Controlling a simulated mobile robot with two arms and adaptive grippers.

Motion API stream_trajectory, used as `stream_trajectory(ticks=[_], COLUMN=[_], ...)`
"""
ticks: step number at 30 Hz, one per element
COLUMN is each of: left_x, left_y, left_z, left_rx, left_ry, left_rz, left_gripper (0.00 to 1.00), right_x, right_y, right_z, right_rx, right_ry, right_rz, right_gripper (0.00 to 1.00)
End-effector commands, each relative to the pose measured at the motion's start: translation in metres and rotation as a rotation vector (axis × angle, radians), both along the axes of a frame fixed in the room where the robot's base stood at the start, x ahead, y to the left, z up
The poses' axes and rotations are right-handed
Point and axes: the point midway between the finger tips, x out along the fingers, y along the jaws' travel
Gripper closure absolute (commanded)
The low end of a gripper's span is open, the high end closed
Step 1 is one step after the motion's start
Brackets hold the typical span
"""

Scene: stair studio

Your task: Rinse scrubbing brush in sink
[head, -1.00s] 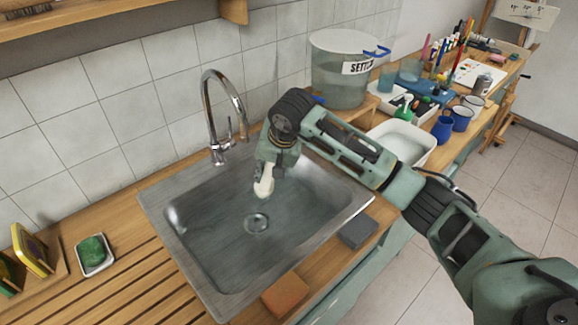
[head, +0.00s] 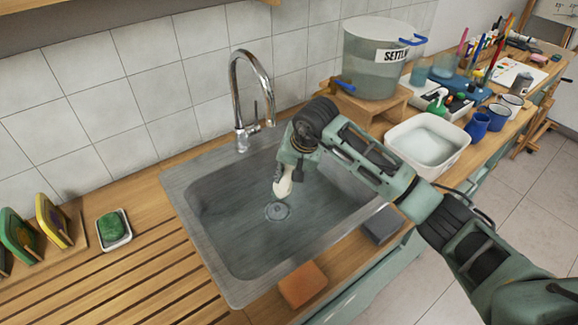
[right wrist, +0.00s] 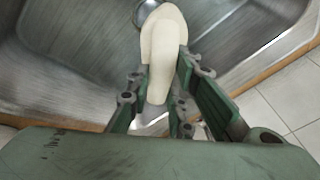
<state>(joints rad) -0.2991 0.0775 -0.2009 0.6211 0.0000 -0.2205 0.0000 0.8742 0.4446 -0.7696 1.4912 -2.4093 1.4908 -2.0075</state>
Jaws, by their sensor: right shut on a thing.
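The sink (head: 220,229) is a grey metal basin set in the wooden counter, with a round drain (head: 277,211) in its floor. A chrome tap (head: 238,100) stands behind it; I see no water running from the spout. My right gripper (head: 287,165) is over the basin, pointing down. It is shut on a cream-coloured thing (head: 283,187), likely the scrubbing brush, just above the drain area. In the right wrist view the brush (right wrist: 162,50) sticks out between the fingers (right wrist: 160,95), its rounded end towards the drain. Its bristles are not visible. My left gripper is not in view.
A green sponge in a white dish (head: 114,230) lies left of the sink. An orange block (head: 302,285) and a grey block (head: 382,224) sit along the front edge. A settling bucket (head: 375,65) and a white tub (head: 428,145) stand to the right.

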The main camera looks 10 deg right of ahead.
Motion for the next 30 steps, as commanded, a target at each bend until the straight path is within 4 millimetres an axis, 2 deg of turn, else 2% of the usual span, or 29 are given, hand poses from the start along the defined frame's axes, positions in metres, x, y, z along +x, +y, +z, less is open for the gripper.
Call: stream_trajectory(ticks=[1, 16, 22, 30], left_x=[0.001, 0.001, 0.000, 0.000], left_y=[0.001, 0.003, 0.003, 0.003], left_z=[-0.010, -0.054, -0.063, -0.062], left_rx=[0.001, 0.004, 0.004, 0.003], left_ry=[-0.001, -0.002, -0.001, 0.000], left_rz=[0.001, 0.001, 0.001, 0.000], left_gripper=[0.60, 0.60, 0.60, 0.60], right_x=[0.000, 0.000, 0.001, 0.000], right_y=[0.000, 0.000, 0.000, 0.000], right_z=[-0.010, -0.059, -0.068, -0.068], right_rx=[0.000, 0.000, 0.000, 0.000], right_ry=[-0.001, -0.001, -0.002, -0.001], right_rz=[0.000, 0.000, 0.000, 0.000], right_gripper=[1.00, 1.00, 1.00, 1.00])
